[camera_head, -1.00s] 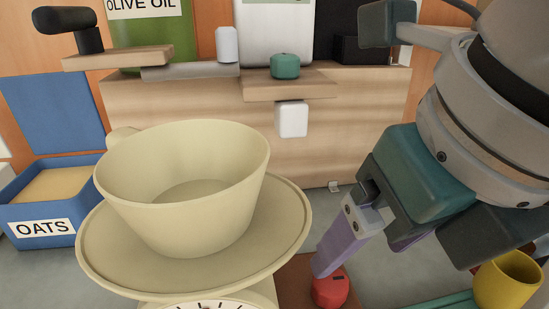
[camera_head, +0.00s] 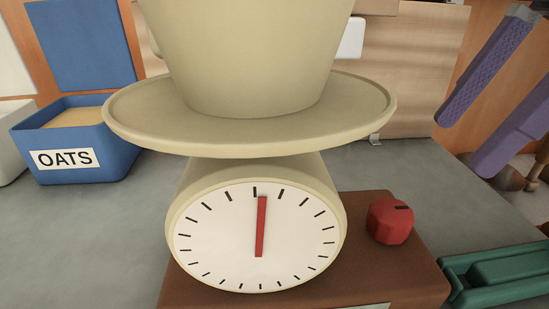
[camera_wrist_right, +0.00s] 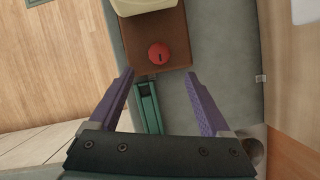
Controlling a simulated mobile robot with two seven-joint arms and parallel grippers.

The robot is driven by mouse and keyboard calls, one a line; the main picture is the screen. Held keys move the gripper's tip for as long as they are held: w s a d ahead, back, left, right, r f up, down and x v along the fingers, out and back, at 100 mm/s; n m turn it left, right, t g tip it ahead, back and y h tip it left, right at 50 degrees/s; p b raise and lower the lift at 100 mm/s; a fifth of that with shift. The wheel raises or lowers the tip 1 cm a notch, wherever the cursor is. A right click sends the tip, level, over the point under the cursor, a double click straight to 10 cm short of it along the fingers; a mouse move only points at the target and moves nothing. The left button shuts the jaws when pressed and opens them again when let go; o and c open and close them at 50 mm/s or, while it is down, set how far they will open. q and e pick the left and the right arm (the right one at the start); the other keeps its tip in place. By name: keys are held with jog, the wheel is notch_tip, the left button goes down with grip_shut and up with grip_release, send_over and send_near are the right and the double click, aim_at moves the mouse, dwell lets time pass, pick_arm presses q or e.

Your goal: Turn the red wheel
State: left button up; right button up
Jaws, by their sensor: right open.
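The red wheel (camera_head: 390,220) is a small knob with a dark mark on its top. It sits on the brown base (camera_head: 415,270) to the right of a scale dial (camera_head: 258,237) whose red pointer stands nearly straight up. My right gripper (camera_head: 498,105) is open and empty, up and to the right of the wheel, apart from it. In the right wrist view the wheel (camera_wrist_right: 158,53) lies beyond the gap between the purple fingers of the right gripper (camera_wrist_right: 160,75). My left gripper is not in view.
A cream bowl (camera_head: 250,60) stands on the scale's plate (camera_head: 140,115). A green object (camera_head: 495,273) lies right of the base, near the wheel. A blue oats bin (camera_head: 110,155) stands at the left. The grey counter between the bin and the scale is clear.

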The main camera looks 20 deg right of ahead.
aim_at(395, 208)
jog(key=b+x, duration=0.1)
jog(key=x, duration=0.8)
jog(key=shift+a+f, duration=0.25)
jog(key=shift+f, duration=0.05)
